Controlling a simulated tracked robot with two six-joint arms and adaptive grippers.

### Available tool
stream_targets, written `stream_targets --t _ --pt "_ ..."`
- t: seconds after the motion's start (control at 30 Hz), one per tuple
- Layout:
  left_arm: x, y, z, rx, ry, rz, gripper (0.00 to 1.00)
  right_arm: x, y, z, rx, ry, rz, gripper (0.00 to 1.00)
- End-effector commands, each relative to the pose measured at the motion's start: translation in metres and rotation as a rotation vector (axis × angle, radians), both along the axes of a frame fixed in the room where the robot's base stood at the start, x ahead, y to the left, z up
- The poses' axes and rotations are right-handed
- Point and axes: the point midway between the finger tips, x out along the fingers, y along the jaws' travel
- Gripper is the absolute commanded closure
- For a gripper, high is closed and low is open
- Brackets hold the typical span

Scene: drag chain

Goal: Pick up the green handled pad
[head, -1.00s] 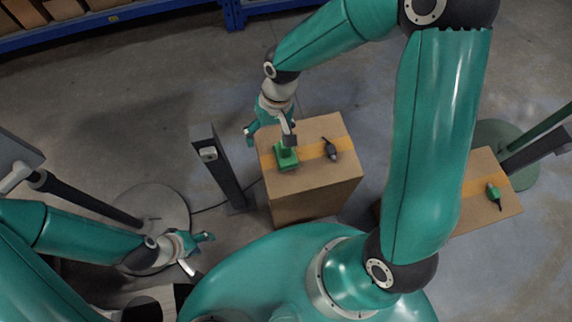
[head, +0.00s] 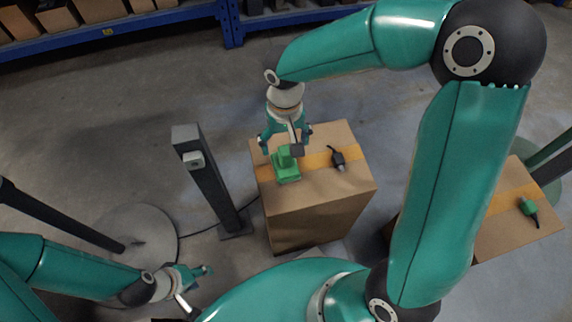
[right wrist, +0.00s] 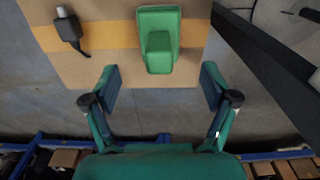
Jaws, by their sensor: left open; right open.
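The green handled pad (head: 287,166) lies on top of a cardboard box (head: 318,205), near its left edge and partly on the orange tape strip. In the right wrist view the pad (right wrist: 158,40) shows its raised handle, centred ahead of the fingers. My right gripper (head: 285,143) is open and empty, just behind and above the pad. Its two fingers (right wrist: 160,88) are spread wide in the right wrist view, with the pad beyond their tips. My left gripper (head: 205,284) is open and empty at lower left, away from the box.
A black plug-like object (head: 338,158) lies on the same box, right of the pad. A dark post (head: 212,185) stands left of the box. Another box (head: 512,225) at right holds a green-and-black object (head: 529,207). Blue shelving (head: 130,30) runs along the back.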

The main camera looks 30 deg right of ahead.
Motion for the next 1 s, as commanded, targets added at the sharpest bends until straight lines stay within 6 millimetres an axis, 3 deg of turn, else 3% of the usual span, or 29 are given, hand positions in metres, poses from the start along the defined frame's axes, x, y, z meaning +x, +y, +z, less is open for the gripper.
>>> stream_targets --t 0.1,0.37,0.7,0.97,1.0 --pt "0.0 0.0 -0.007 0.0 0.0 0.0 0.52 -0.001 0.0 -0.02 0.0 0.003 -0.001 0.15" --pt "0.0 0.0 -0.011 0.0 0.0 0.0 0.52 0.0 -0.001 -0.033 0.0 0.0 -0.001 0.15" --pt "0.0 0.0 -0.029 0.0 0.0 0.0 0.52 0.0 -0.001 -0.077 0.0 0.002 -0.001 0.15" --pt "0.0 0.0 -0.028 0.0 0.0 0.0 0.52 0.001 -0.001 -0.079 0.002 0.0 -0.001 0.15" --pt "0.0 0.0 -0.028 0.0 0.0 0.0 0.52 0.001 -0.001 -0.079 0.002 0.0 -0.001 0.2"
